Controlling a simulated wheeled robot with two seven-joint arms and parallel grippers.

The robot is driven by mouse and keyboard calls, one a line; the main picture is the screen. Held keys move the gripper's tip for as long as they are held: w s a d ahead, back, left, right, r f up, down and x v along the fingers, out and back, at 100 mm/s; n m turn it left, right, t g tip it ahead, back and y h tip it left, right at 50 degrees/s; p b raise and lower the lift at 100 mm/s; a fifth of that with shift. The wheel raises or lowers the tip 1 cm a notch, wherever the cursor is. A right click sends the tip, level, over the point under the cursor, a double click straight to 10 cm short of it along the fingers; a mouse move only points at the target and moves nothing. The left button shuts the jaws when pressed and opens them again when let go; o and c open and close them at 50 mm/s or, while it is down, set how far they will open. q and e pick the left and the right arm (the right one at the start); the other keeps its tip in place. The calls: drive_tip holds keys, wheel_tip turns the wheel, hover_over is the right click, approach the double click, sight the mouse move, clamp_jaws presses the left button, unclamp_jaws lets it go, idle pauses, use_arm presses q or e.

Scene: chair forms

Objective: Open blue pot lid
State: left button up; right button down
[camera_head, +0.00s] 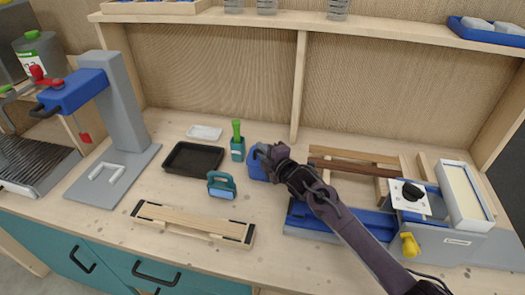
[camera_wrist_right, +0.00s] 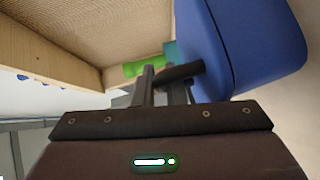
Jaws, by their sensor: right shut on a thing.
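The blue pot (camera_head: 257,168) stands on the workbench near the middle, right of the green-handled tool, and is partly hidden behind my right gripper (camera_head: 270,155). In the right wrist view the blue pot (camera_wrist_right: 262,45) fills the upper right, with a thin seam between two blue parts. My right gripper (camera_wrist_right: 165,88) is shut on a short dark handle (camera_wrist_right: 180,73) at the pot's side in that view. I cannot tell whether the lid has lifted. My left gripper is not in view.
A wooden frame (camera_head: 195,221) lies in front. A shelf (camera_head: 300,21) runs above.

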drive_tip(key=shift+w+d+r+m+g+p, duration=0.1)
drive_tip(key=shift+w+r+m+g+p, duration=0.2)
drive_tip(key=shift+r+p, duration=0.35)
drive_tip(key=shift+w+d+r+m+g+p, duration=0.1)
drive_tip(key=shift+w+r+m+g+p, duration=0.2)
drive_tip(key=shift+p, duration=0.4)
drive_tip(key=shift+w+d+r+m+g+p, duration=0.15)
drive_tip(key=shift+w+r+m+g+p, duration=0.25)
drive_tip(key=shift+g, duration=0.3)
drive_tip(key=shift+w+r, duration=0.1)
drive_tip(key=shift+r, duration=0.05)
drive_tip(key=shift+w+d+r+m+g+h, duration=0.15)
drive_tip(key=shift+w+m+g+h, duration=0.2)
drive_tip(key=shift+m+g, duration=0.25)
drive_tip(key=shift+w+d, duration=0.1)
drive_tip(key=shift+w, duration=0.05)
drive_tip(key=shift+w+r, duration=0.2)
drive_tip(key=c, duration=1.8)
unclamp_jaws()
drive_tip(key=shift+o, duration=0.2)
drive_tip(key=shift+d, duration=0.1)
